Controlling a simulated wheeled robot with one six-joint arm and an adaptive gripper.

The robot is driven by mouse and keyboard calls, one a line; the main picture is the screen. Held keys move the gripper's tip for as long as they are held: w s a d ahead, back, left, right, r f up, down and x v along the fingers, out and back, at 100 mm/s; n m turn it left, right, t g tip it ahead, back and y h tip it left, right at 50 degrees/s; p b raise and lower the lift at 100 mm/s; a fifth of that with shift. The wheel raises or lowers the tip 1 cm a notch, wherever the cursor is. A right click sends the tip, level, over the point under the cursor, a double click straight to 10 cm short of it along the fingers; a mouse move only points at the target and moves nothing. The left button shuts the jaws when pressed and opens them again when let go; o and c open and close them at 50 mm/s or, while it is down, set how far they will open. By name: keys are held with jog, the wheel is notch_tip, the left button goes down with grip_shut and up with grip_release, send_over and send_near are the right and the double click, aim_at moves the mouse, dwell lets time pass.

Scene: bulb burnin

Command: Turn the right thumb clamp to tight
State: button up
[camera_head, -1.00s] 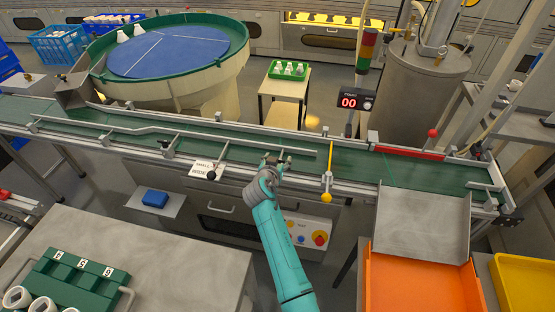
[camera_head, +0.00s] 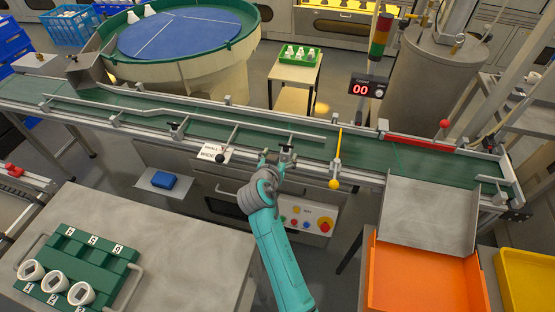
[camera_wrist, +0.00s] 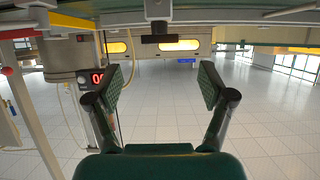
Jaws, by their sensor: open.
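My gripper (camera_head: 274,160) is at the near edge of the green conveyor (camera_head: 410,158), below the right end of the guide rail (camera_head: 255,130). A small dark fitting (camera_head: 288,150), which looks like the right thumb clamp, is right at the fingertips; its turn position is too small to tell. In the wrist view my gripper (camera_wrist: 160,82) has its two fingers wide apart with nothing between them. A dark T-shaped piece (camera_wrist: 158,28) hangs at the top of that view, beyond the fingertips; I cannot tell whether it is the clamp. Contact is not clear.
A black-knobbed fitting (camera_head: 220,158) and a small sign (camera_head: 212,152) are to the left. A yellow post (camera_head: 335,160) stands close to the right on the conveyor. A button panel (camera_head: 308,219) is below. An orange tray (camera_head: 425,280) is at the lower right.

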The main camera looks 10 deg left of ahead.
jog(key=shift+v, duration=1.35)
jog(key=s+d+f+n+y, duration=0.1)
jog(key=s+d+f+n, duration=0.1)
jog(key=s+d+f, duration=0.8)
jog(key=s+d+f+y, duration=0.1)
jog(key=s+d+f, duration=0.1)
jog(key=s+d, duration=0.45)
jog(key=s+d+f+y, duration=0.1)
jog(key=s+d+f, duration=0.2)
jog(key=s+d, duration=0.35)
jog(key=s+d+r, duration=0.2)
jog(key=s+r, duration=0.3)
jog(key=s, duration=0.4)
jog(key=s+d+r+m+t+h, duration=0.1)
jog(key=s+d+r, duration=0.2)
jog(key=s+r, duration=0.3)
jog(key=s+d+r+h, duration=0.1)
jog(key=s+d+r, duration=0.2)
jog(key=s, duration=1)
notch_tip(320, 180, up, 3)
jog(key=shift+s+r, duration=0.1)
jog(key=shift+s, duration=0.1)
